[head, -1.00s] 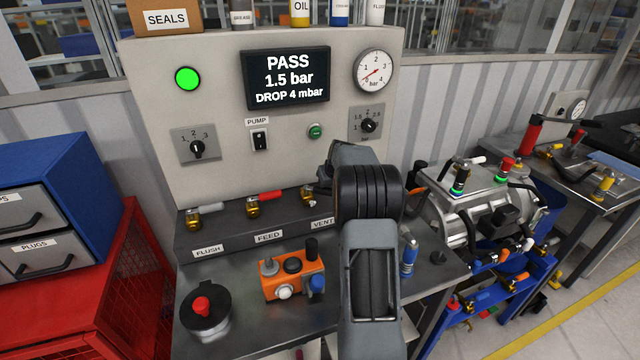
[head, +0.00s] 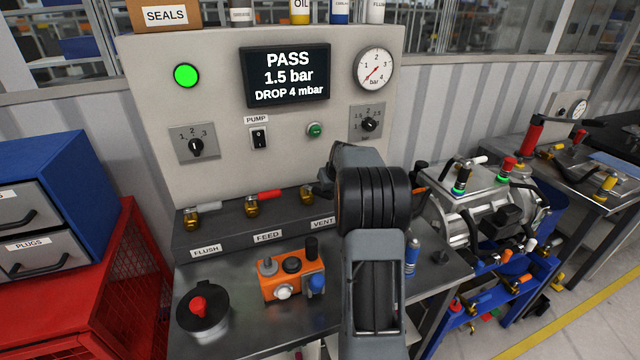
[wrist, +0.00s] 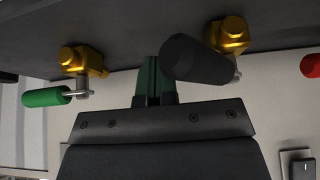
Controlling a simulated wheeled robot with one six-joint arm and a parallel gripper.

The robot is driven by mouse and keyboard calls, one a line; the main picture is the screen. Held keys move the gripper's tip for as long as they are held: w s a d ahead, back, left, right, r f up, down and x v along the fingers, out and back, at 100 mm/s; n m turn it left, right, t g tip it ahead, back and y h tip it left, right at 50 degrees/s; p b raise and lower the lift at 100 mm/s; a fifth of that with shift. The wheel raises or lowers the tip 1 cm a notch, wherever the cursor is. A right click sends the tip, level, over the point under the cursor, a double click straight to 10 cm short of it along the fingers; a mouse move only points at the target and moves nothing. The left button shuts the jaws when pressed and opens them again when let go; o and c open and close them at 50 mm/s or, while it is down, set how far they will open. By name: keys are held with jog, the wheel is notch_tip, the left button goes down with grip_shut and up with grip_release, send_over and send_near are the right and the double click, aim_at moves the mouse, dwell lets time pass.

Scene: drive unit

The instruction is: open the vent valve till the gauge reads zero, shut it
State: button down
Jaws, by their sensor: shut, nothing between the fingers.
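The vent valve is partly behind my arm in the head view; its brass body (head: 306,195) shows above the VENT label. In the wrist view it has a brass body (wrist: 229,35) and a black handle (wrist: 195,59) slanting left. My gripper (wrist: 153,78) is shut and empty, with its green-padded fingertips just left of the black handle; I cannot tell if they touch it. The head view hides the fingertips behind my arm. The round gauge (head: 375,69) has its needle pointing to the lower left, low on the scale. The screen (head: 287,76) reads PASS, 1.5 bar.
A green-handled valve (wrist: 46,97) is left of my fingers in the wrist view. The red feed handle (head: 270,194) and white flush handle (head: 209,206) lie left of the vent.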

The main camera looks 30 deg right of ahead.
jog(key=shift+s+a, duration=0.1)
jog(key=shift+s, duration=0.05)
jog(key=shift+w+d+r+p, duration=0.15)
jog(key=shift+w+d+p, duration=0.35)
jog(key=shift+w+p, duration=0.1)
jog(key=w+d+p+v, duration=0.1)
jog(key=p+v, duration=0.2)
jog(key=v, duration=0.4)
jog(key=shift+a+r, duration=0.35)
jog(key=shift+r, duration=0.15)
jog(key=shift+a, duration=0.1)
jog(key=s+a+r+n, duration=0.15)
jog(key=s+a, duration=0.25)
jog(key=a, duration=0.5)
jog(key=s+a+r, duration=0.3)
jog(key=s+a, duration=0.1)
jog(key=a, duration=0.5)
jog(key=s+a+f, duration=0.1)
jog(key=s+a, duration=0.4)
jog(key=s, duration=0.3)
jog(key=s+a+f+n+g+y, duration=0.1)
jog(key=s+a+f, duration=0.1)
jog(key=s+a, duration=0.4)
jog(key=s, duration=0.2)
jog(key=shift+s+a+f, duration=0.25)
jog(key=shift+s+a, duration=0.05)
jog(key=shift+s, duration=0.1)
